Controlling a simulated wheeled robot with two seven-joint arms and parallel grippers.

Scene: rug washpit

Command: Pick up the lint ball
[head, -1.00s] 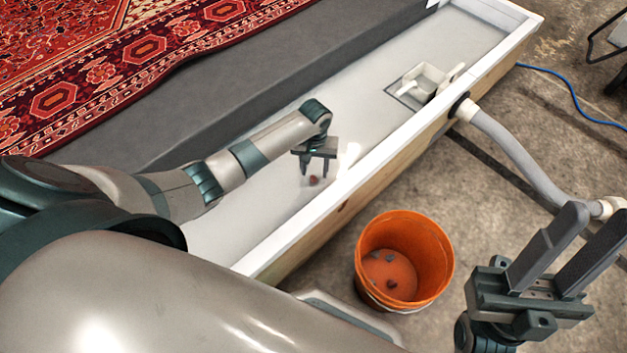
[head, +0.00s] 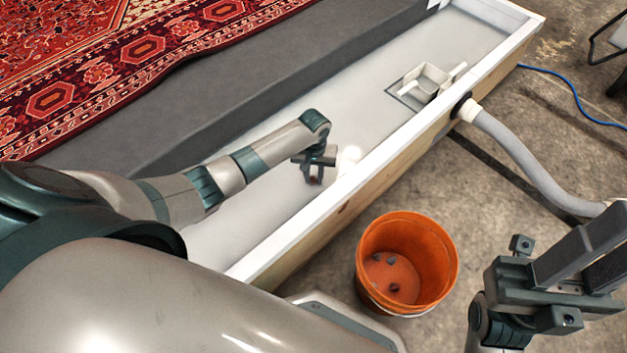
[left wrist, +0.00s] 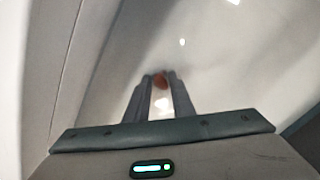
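The lint ball (left wrist: 160,81) is small and reddish brown. In the left wrist view it sits between the tips of my left gripper (left wrist: 161,76), with a finger close against each side. In the head view the lint ball (head: 314,180) is a dark spot, partly hidden by the fingers of my left gripper (head: 314,178), which is low over the pale floor of the trough. The fingers stand close together, shut on the ball. My right gripper (head: 612,246) is at the lower right, apart from the trough, its fingers spread and empty.
The trough has a white-topped rim (head: 364,169) close beside my left gripper. An orange bucket (head: 437,262) with several dark bits inside stands outside it. A white box-like fitting (head: 428,82) is farther along the trough. A grey hose (head: 520,155) leaves its side. A red rug (head: 120,65) lies at left.

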